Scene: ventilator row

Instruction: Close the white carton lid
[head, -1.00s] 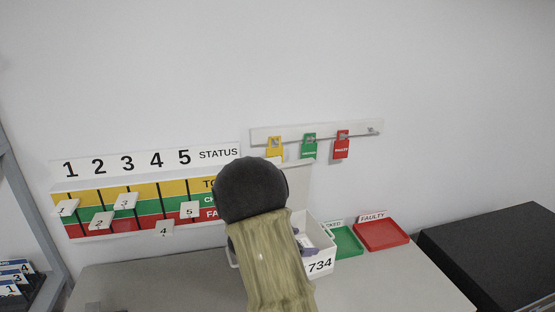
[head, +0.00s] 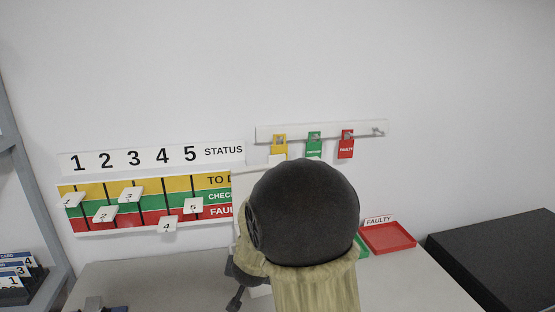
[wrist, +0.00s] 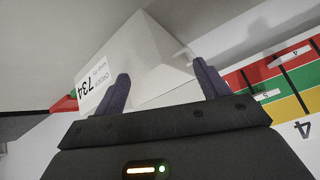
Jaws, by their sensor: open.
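The white carton stands on the bench against the wall, and my arm hides most of it in the head view. Its raised lid (head: 250,178) shows as an upright white panel left of my arm. In the wrist view the carton (wrist: 150,62) fills the space ahead of my gripper, with its 734 label (wrist: 93,88) at left. My gripper (wrist: 160,72) is open, its two dark fingers apart with nothing visibly held. In the head view my gripper (head: 237,290) is partly hidden, low at the carton's left side. I cannot tell whether it touches the carton.
A red FAULTY tray (head: 388,238) lies right of the carton, with a green tray (head: 362,247) mostly hidden beside it. The status board (head: 150,200) is on the wall at left. Tags hang from a wall rail (head: 300,131). The bench's left part (head: 160,280) is mostly clear.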

